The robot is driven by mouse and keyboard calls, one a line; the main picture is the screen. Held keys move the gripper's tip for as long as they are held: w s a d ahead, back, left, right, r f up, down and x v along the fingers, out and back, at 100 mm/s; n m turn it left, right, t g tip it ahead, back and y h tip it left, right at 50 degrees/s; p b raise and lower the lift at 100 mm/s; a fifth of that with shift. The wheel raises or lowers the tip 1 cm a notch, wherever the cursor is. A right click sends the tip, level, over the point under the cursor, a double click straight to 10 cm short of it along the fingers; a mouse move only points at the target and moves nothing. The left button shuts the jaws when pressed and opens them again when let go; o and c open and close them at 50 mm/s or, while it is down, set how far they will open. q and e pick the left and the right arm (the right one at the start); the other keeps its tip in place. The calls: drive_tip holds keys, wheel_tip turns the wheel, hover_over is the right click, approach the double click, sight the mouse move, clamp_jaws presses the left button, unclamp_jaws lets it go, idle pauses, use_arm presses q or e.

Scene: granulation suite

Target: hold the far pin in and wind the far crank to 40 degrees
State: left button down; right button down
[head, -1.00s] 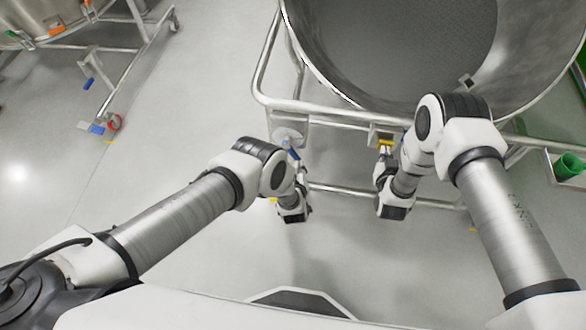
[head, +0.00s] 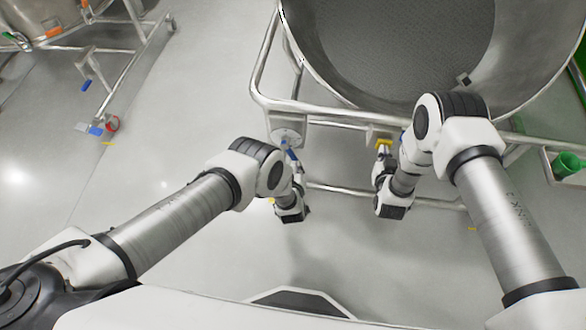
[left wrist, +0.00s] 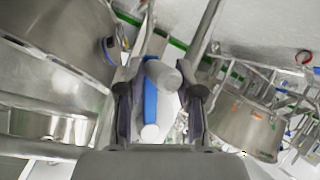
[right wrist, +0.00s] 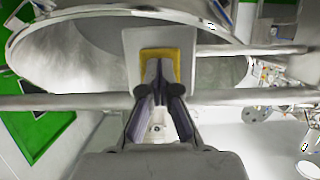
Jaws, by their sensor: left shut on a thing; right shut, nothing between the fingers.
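The far crank has a blue arm (head: 291,153) below a round grey disc (head: 285,136) on the vessel's frame. In the left wrist view the blue part (left wrist: 150,104) and a grey cylindrical knob (left wrist: 162,75) lie between the fingers. My left gripper (head: 294,168) is shut on the crank there. The far pin's yellow piece (head: 383,142) is on the frame to the right. My right gripper (head: 383,153) is shut and empty, its tips against or just before the yellow piece (right wrist: 168,53) on a pale plate (right wrist: 133,45). The tips hide the pin itself.
A large steel vessel (head: 330,75) stands over the grippers, with a tubular frame (head: 258,75) around it. A lower rail (head: 345,190) runs between the two grippers. Another wheeled frame (head: 135,70) is at upper left. A green container (head: 567,166) is at right.

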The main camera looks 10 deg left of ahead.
drive_tip(key=s, duration=0.8)
idle(0.5)
use_arm(q)
drive_tip(key=c, duration=0.8)
unclamp_jaws()
use_arm(e)
drive_tip(key=shift+w+f, duration=0.1)
use_arm(q)
drive_tip(key=s, duration=1)
